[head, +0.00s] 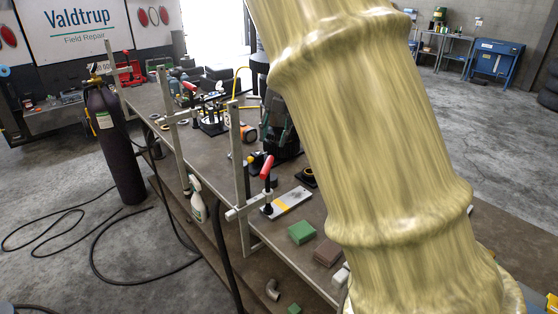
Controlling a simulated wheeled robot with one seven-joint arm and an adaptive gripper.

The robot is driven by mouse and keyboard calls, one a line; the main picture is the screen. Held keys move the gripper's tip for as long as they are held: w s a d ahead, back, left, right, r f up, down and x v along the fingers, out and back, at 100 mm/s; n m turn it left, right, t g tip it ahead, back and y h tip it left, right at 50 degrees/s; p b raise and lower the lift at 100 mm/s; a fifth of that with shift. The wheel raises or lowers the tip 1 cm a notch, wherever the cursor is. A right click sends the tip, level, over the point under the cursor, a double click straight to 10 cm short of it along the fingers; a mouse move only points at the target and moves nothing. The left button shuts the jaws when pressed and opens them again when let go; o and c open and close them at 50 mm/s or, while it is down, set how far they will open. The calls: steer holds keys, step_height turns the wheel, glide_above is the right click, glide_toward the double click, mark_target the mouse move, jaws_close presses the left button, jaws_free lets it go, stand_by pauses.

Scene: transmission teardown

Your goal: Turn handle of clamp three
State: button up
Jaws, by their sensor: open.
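A clamp with a red handle (267,167) stands at the near edge of the long workbench (215,152), beside an upright metal post (237,160). Its handle points up, slightly tilted. A second red handle (190,87) shows farther back along the bench, near another post (171,120). No numbers are readable, so I cannot tell which is clamp three. My large gold arm (375,120) crosses the right half of the head view and hides part of the bench. My gripper is outside the view.
A dark gas cylinder (115,145) and black hoses (95,235) stand left of the bench. The floor at left has open room between hoses.

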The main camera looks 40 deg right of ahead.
mark_target(269, 162)
steer(key=f+p, duration=0.1)
steer(key=f, duration=0.2)
steer(key=w+f+p, duration=0.1)
steer(key=f, duration=0.2)
steer(key=a+f+p, duration=0.1)
steer(key=f, duration=0.2)
steer(key=shift+w+f, duration=0.15)
steer(key=shift+f, duration=0.05)
jaws_close()
